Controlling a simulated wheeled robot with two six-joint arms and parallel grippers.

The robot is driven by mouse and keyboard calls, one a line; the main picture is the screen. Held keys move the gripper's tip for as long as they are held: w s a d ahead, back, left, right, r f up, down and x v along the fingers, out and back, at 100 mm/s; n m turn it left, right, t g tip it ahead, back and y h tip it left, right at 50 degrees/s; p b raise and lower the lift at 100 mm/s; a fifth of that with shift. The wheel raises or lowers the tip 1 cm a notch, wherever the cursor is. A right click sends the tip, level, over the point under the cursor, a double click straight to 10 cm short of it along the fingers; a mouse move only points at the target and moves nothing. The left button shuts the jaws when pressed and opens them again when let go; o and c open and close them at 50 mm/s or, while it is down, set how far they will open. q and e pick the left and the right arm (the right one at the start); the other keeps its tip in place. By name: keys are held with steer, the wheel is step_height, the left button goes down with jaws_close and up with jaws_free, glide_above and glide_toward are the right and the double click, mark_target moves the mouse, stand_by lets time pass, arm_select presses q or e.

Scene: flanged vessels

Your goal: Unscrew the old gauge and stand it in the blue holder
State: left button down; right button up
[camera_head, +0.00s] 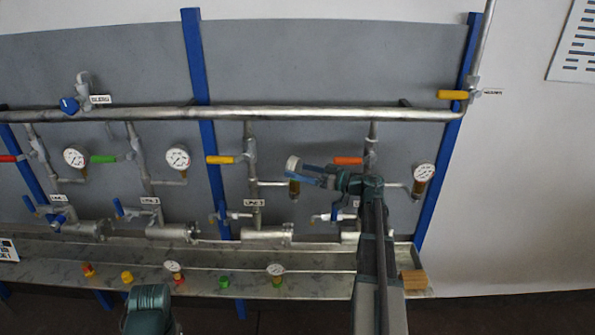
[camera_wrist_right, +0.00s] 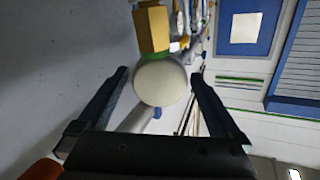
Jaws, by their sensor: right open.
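A gauge with a pale round body (camera_head: 292,163) stands on the third branch of the pipework, with brass (camera_head: 294,188) below it. In the right wrist view its plain white disc (camera_wrist_right: 160,84) sits between my fingers, with a brass hex part (camera_wrist_right: 152,28) and a green ring beside it. My right gripper (camera_head: 308,171) is open around the gauge; its fingers (camera_wrist_right: 158,88) show gaps on both sides. My left gripper is not visible; only a part of my left arm shows at the bottom. I cannot make out a blue holder.
Other gauges sit on the branches at left (camera_head: 75,158), (camera_head: 178,158) and right (camera_head: 424,172). Valve handles and a long pipe (camera_head: 300,113) run across the panel. The metal trough (camera_head: 330,284) below holds two gauges (camera_head: 172,266), (camera_head: 276,269), coloured caps and a brown block (camera_head: 413,280).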

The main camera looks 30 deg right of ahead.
steer(key=v, duration=1.3)
